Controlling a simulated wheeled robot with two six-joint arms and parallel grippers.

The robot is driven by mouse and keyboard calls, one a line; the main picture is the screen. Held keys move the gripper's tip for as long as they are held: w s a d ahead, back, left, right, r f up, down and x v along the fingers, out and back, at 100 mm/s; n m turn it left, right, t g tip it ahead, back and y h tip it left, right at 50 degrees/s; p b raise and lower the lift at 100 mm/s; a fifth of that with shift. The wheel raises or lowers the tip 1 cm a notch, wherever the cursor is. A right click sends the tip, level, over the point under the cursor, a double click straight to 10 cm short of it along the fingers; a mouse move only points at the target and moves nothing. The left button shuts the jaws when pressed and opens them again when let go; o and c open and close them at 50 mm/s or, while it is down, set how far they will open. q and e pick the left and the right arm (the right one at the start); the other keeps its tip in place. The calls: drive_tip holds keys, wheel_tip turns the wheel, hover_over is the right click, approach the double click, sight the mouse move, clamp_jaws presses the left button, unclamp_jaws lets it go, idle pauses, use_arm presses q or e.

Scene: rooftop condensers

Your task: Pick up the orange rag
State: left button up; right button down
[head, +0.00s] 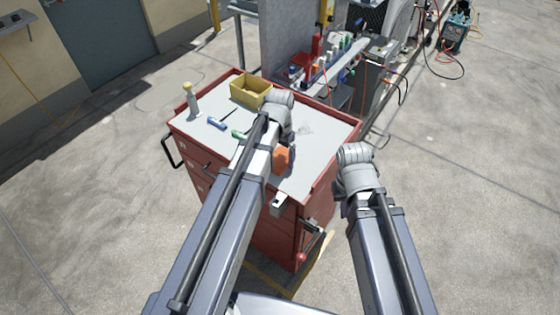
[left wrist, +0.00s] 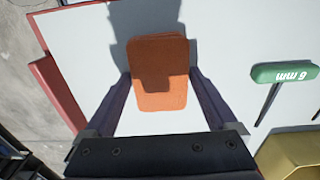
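The orange rag (head: 281,160) lies folded on the light grey top of a red tool cart (head: 315,118), partly covered by my left arm in the head view. In the left wrist view the rag (left wrist: 160,92) is a rounded orange block with a dark shadow across it. My left gripper (left wrist: 158,74) is open, one finger on each side of the rag. I cannot tell whether the fingers touch it.
The cart's red rim is raised. Concrete floor around the cart is mostly clear.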

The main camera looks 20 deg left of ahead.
sight(280, 158)
use_arm(q)
drive_tip(key=c, duration=1)
drive_tip(key=shift+c, duration=0.2)
drive_tip(key=shift+r, duration=0.1)
wheel_tip(280, 158, up, 10)
drive_tip(key=p, duration=1)
